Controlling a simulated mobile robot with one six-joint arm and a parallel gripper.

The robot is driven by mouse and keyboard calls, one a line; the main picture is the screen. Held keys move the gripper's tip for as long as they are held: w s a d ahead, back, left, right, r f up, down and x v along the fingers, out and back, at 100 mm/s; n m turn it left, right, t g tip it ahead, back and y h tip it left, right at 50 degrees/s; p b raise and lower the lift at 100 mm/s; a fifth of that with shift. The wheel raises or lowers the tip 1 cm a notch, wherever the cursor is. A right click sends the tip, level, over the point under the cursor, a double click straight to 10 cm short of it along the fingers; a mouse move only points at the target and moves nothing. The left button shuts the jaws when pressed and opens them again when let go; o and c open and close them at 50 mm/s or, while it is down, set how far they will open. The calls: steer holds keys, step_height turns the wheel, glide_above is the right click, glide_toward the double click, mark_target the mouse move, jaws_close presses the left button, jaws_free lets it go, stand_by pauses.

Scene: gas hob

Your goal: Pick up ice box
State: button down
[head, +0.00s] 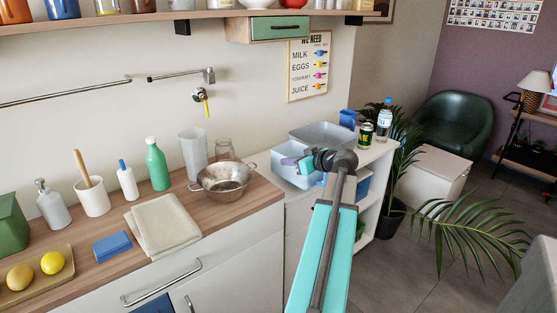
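A pale blue, open-topped box (290,176) stands on the white cabinet right of the wooden counter. A larger grey-blue open bin (322,134) stands just behind it. I cannot tell for sure which of these is the ice box. My gripper (291,161) is over the pale blue box, pointing left, and overlaps its rim in the head view. Whether it touches the box I cannot tell. Its fingers are small and partly hidden by the wrist, so their opening does not show.
A metal colander (224,181) stands left of the boxes. A dark can (365,134), a water bottle (384,120) and a blue container (347,119) stand to the right. A wall shelf (150,18) runs above. A plant (400,165) and a white chest (436,172) stand on the floor.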

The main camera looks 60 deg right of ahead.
steer(key=s, duration=0.2)
steer(key=s+a, duration=0.1)
steer(key=s, duration=0.3)
steer(key=shift+s+a+r, duration=0.1)
steer(key=shift+a+r, duration=0.2)
steer(key=shift+r, duration=0.05)
steer(key=shift+s, duration=0.1)
steer(key=shift+r, duration=0.15)
